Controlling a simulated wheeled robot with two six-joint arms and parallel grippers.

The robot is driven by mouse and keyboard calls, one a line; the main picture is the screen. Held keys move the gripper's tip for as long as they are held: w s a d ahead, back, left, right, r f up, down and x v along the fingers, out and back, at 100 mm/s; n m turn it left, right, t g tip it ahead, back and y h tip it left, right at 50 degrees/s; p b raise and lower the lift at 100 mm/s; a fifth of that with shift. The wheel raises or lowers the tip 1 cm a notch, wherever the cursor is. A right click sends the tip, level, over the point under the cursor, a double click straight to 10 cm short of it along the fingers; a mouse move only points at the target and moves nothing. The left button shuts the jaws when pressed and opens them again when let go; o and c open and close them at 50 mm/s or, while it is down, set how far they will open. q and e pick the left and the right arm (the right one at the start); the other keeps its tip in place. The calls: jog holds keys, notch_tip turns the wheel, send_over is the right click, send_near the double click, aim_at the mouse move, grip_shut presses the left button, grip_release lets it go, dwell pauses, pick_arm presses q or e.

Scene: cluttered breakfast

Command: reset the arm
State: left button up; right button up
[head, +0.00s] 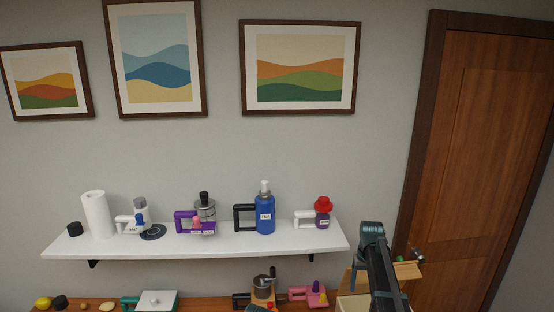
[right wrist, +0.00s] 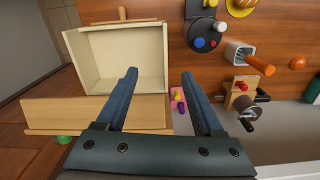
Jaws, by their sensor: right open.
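My right arm (head: 382,272) rises from the bottom right of the head view, in front of the wall between the shelf and the door. In the right wrist view my right gripper (right wrist: 160,73) has its two dark blue fingers wide apart with nothing held between them.
A white shelf (head: 220,245) holds a paper roll (head: 96,214), a blue bottle (head: 265,212), a red-topped jar (head: 323,212) and other labelled items. A counter below carries several items, including a wooden grinder (head: 263,290). A brown door (head: 490,150) stands at right.

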pick_arm(q)
notch_tip(320, 180, down, 20)
jog(key=b, duration=1.9)
pick_arm(e)
jog(key=s+a+f+n, duration=0.1)
jog(key=s+a+f, duration=0.5)
jog(key=s, duration=0.4)
jog(key=s+a+f+n, duration=0.2)
jog(key=s+a+f, duration=0.5)
jog(key=s+a, duration=0.2)
jog(key=s+a+f+n+h, duration=0.1)
jog(key=s+a+f, duration=0.5)
jog(key=s, duration=0.7)
jog(key=shift+a+f+n, duration=0.3)
jog(key=shift+a, duration=0.9)
pick_arm(q)
jog(key=shift+r, duration=0.15)
pick_arm(e)
jog(key=shift+w, duration=0.15)
